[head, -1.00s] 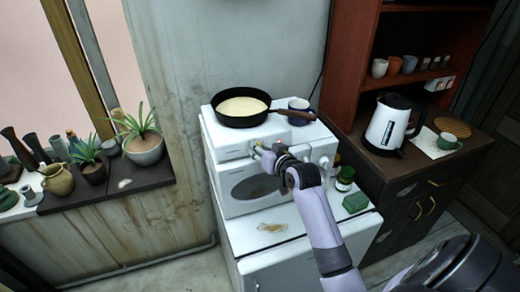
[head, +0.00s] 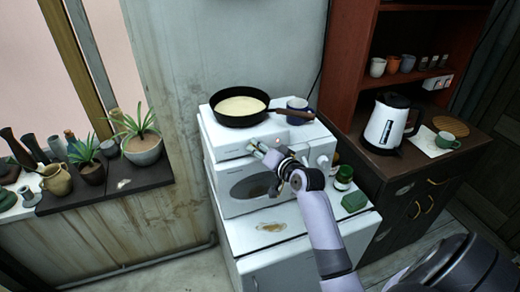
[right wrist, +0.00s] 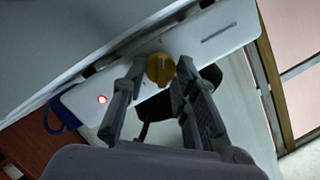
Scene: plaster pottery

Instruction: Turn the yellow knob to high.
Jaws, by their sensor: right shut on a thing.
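The yellow knob (right wrist: 160,69) sits on the white front panel of the small oven (head: 228,165). In the right wrist view it lies between the two fingertips of my right gripper (right wrist: 160,78), which is shut on it. A red light (right wrist: 102,99) glows on the panel beside the knob. In the head view my right gripper (head: 261,149) is at the upper front of the oven, and its fingers largely hide the knob. I cannot read any marking for the knob's setting. My left gripper is not in view.
A black pan (head: 240,108) with pale batter and a blue mug (head: 298,109) stand on top of the oven. A jar (head: 344,177) and a green box (head: 354,202) stand to its right. A kettle (head: 388,124) is on the dark cabinet. Potted plants (head: 143,150) line the left ledge.

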